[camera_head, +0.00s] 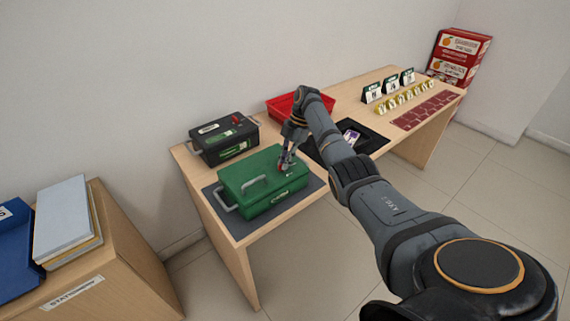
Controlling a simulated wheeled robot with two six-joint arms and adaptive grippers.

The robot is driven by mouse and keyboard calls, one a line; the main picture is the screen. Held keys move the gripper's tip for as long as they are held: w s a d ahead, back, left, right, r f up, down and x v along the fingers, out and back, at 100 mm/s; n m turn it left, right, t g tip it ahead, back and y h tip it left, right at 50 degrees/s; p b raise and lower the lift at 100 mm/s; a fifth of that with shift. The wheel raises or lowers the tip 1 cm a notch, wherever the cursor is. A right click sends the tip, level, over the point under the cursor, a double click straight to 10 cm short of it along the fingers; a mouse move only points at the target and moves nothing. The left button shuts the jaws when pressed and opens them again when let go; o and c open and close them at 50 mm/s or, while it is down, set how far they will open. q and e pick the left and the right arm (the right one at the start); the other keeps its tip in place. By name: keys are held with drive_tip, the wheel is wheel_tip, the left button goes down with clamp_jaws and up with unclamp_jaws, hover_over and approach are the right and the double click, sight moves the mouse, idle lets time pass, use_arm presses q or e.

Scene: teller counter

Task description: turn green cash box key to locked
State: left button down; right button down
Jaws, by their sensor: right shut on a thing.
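The green cash box (262,181) sits closed on a dark mat near the left end of the wooden counter. It has a light grey handle on its left side and another on its lid. My right arm reaches in from the lower right. My left gripper is not in view.
A black box (223,140) stands just behind the green one. A red tray (285,109) and a black tray (372,139) lie further right. Small signs and gold items stand near the far end. A separate cabinet (110,262) is at left.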

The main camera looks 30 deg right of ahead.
idle(0.3)
drive_tip(key=c, duration=1.4)
unclamp_jaws()
drive_tip(key=v, duration=1.2)
